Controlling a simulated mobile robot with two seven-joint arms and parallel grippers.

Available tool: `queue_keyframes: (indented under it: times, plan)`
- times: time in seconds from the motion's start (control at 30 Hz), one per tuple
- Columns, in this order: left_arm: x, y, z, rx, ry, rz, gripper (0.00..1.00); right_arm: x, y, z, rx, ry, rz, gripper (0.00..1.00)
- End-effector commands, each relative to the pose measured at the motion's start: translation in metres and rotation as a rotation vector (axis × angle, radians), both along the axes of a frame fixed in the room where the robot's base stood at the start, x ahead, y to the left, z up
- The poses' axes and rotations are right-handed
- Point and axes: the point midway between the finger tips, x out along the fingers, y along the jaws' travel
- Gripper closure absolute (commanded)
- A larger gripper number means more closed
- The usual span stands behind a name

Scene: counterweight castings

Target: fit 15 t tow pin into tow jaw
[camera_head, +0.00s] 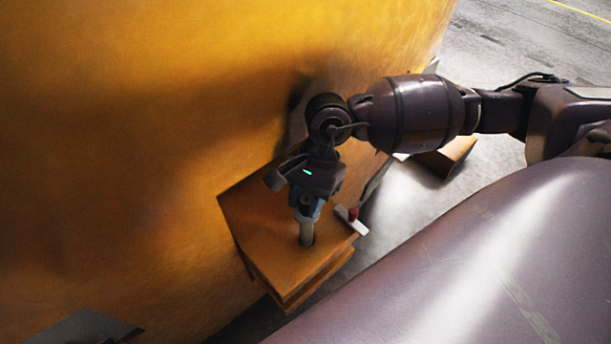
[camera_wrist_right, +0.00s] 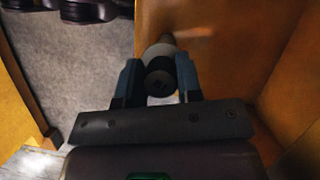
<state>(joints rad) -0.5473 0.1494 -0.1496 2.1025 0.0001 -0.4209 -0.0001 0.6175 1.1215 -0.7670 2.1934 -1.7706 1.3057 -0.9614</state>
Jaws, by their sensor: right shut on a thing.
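The tow jaw (camera_head: 270,225) is an orange-brown block with stacked plates, standing out from the yellow casting in the head view. My right gripper (camera_head: 306,208) is above its top plate, pointing down, with blue fingers shut on the grey tow pin (camera_head: 306,231). The pin looks roughly upright, its lower end at a dark-edged hole in the plate; how deep it sits I cannot tell. In the right wrist view the fingers (camera_wrist_right: 160,85) flank the pin's round dark end (camera_wrist_right: 159,84), and its lighter shaft runs toward the orange surface. My left gripper is not in view.
A small white piece with a red knob (camera_head: 352,215) is at the jaw's right edge. The yellow casting (camera_head: 120,150) rises close behind the gripper. A brown block (camera_head: 447,158) lies on the grey floor beyond my arm. Open floor (camera_head: 530,50) shows at upper right.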

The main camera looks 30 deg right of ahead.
Motion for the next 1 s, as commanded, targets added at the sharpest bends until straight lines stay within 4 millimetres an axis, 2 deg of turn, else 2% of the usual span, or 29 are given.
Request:
queue_keyframes:
  times: [1.0]
  plan:
    - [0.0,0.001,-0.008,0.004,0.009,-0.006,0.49,0.001,0.001,-0.019,0.002,-0.003,0.001,0.96]
